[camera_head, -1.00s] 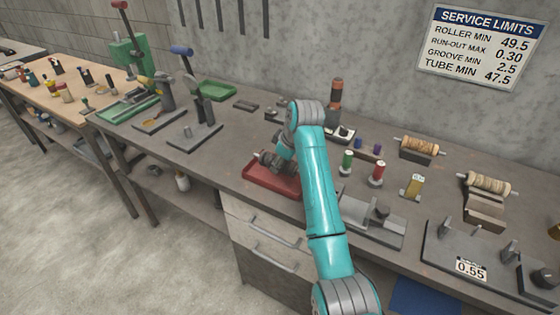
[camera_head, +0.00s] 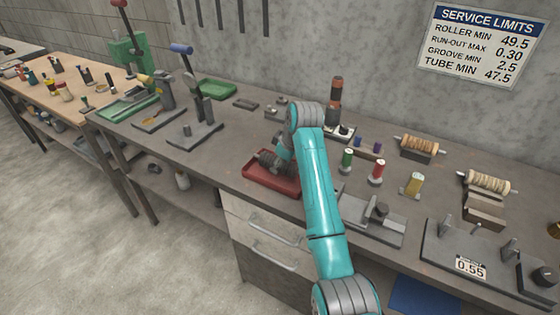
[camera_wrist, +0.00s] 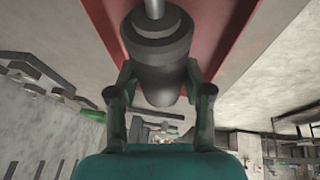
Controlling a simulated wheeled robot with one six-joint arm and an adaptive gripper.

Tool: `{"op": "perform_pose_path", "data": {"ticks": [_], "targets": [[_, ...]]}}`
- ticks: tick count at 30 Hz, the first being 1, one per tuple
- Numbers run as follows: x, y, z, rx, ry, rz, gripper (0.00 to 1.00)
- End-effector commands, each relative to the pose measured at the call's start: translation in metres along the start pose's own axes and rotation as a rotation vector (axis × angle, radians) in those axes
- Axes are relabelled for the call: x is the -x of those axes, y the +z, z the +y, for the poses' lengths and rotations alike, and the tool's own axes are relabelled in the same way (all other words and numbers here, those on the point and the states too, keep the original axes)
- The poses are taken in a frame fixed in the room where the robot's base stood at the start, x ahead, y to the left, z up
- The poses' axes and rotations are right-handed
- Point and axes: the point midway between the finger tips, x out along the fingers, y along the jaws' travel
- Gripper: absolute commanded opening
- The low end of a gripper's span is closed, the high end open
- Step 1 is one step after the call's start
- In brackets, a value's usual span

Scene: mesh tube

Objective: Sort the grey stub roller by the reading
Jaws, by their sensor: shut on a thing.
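My gripper (camera_head: 274,160) is at the red tray (camera_head: 258,181) on the bench and is shut on the grey stub roller (camera_head: 264,158). In the wrist view the dark grey roller (camera_wrist: 158,50) sits between the two fingers (camera_wrist: 160,80), with its lighter thin shaft end pointing away. The red tray (camera_wrist: 100,25) lies behind it. Whether the roller touches the tray floor cannot be told. The display (camera_head: 470,267) on the gauge stand reads 0.55. The wall sign (camera_head: 482,45) lists roller min 49.5, run-out max 0.30, groove min 2.5 and tube min 47.5.
A green tray (camera_head: 216,90) stands at the back left. A lever press (camera_head: 195,120) stands left of the red tray. Two wound rollers (camera_head: 418,147) rest on stands further right.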

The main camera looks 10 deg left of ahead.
Motion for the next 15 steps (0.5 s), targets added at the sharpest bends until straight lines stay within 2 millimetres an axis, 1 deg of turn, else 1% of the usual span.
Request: {"op": "perform_pose_path", "data": {"ticks": [15], "targets": [[-0.0042,0.0015,-0.0005,0.000,0.001,0.001,0.00]]}}
